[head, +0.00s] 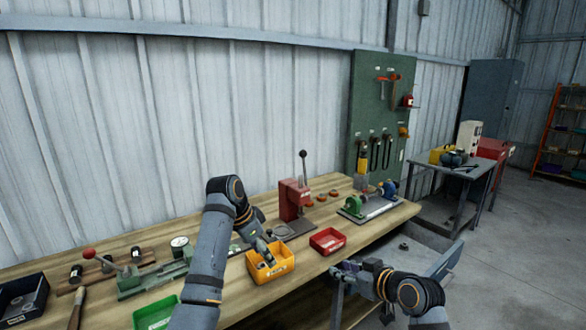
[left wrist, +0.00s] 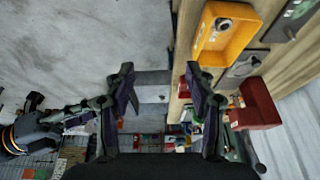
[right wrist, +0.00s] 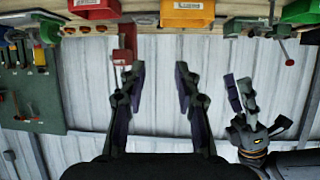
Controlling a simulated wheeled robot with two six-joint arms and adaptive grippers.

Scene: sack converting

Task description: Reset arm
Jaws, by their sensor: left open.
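My left gripper (head: 264,250) is over the yellow bin (head: 271,267) on the wooden workbench. In the left wrist view my left gripper (left wrist: 162,85) has its fingers spread with nothing between them. The yellow bin (left wrist: 222,38) lies to their upper right there, with a small round grey part inside. My right gripper (head: 347,272) is in front of the bench's front edge. In the right wrist view my right gripper (right wrist: 160,75) has its fingers apart and empty. My left arm (right wrist: 250,130) shows at the right of that view.
A red bin (head: 327,241), a red lever press (head: 294,199), a green bin (head: 156,314) and a green fixture (head: 150,278) stand on the bench (head: 345,255). A dark tray (head: 22,300) is at far left. A green tool board (head: 375,120) hangs behind. Open floor (head: 520,230) lies right.

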